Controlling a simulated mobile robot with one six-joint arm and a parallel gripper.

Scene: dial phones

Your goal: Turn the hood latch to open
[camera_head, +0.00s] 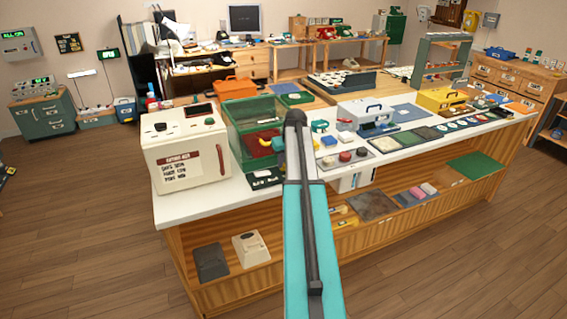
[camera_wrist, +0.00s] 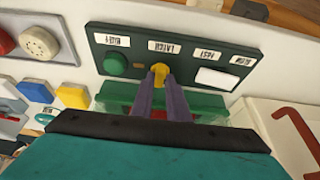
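The hood latch (camera_wrist: 160,72) is a small yellow knob on a dark green panel (camera_wrist: 211,60), under a label reading LATCH, which appears upside down in the wrist view. My gripper (camera_wrist: 161,82) has its two dark fingers on either side of the knob, close together, and they appear to touch it. The clear green hood (camera_head: 250,117) stands on the white counter in the head view and looks closed. In the head view my arm hides my fingers and the latch.
A green round knob (camera_wrist: 116,64) sits beside the latch on the panel. Buttons (camera_head: 345,156) and several trays crowd the counter to the right. The wooden floor (camera_head: 90,215) at left is clear.

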